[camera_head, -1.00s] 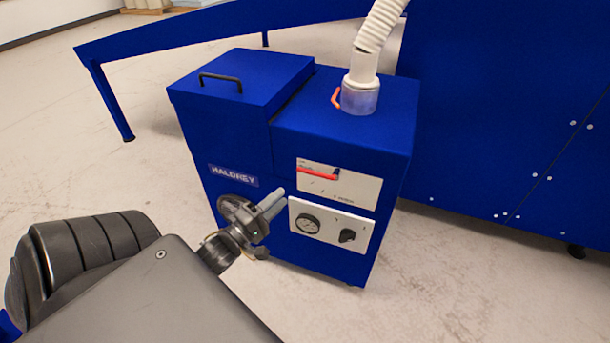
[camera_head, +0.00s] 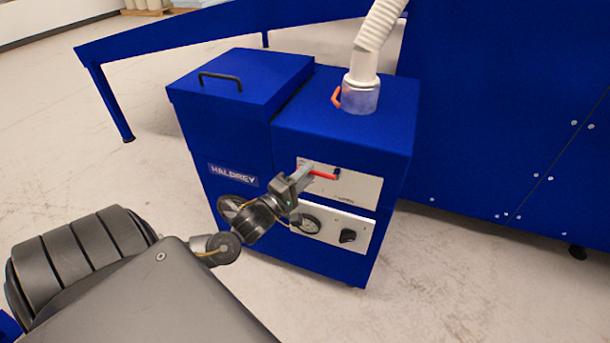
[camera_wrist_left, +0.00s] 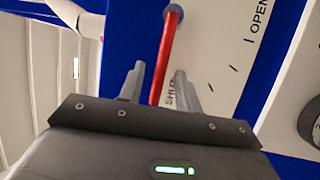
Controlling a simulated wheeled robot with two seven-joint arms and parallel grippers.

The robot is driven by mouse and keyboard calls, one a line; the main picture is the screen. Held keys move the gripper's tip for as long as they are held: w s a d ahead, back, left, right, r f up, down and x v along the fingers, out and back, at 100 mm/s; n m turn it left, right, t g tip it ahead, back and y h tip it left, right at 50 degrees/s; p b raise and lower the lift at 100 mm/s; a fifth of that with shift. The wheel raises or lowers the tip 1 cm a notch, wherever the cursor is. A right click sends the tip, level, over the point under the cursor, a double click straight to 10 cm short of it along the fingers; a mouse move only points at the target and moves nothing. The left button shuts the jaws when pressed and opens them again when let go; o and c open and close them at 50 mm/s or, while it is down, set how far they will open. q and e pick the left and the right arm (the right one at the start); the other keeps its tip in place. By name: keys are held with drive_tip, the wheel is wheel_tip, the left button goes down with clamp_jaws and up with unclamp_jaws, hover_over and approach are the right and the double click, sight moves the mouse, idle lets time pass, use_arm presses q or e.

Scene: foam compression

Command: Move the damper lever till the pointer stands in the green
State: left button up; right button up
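The damper lever (camera_head: 323,175) is a red bar on a white scale plate (camera_head: 362,188) on the blue cabinet's front. It points left from its dark pivot, slightly raised at its free end. My left gripper (camera_head: 304,172) is at its free end. In the left wrist view, the red lever (camera_wrist_left: 168,55) runs between the two spread fingers of the gripper (camera_wrist_left: 159,70), with gaps on both sides. The plate reads SHUT near the fingers and OPEN farther off. The round gauge (camera_head: 310,224) sits below; its pointer and any green are too small to read. My right gripper is not in view.
A black knob (camera_head: 348,236) shares the lower white panel with the gauge. A white hose (camera_head: 377,28) rises from a metal collar with an orange handle (camera_head: 336,97) on the cabinet top (camera_head: 300,115). A large blue housing (camera_head: 500,120) stands at right. Floor in front is clear.

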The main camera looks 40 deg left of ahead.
use_arm(q)
drive_tip(key=shift+c, duration=0.3)
clamp_jaws()
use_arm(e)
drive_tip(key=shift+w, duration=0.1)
use_arm(q)
drive_tip(key=shift+f, duration=0.1)
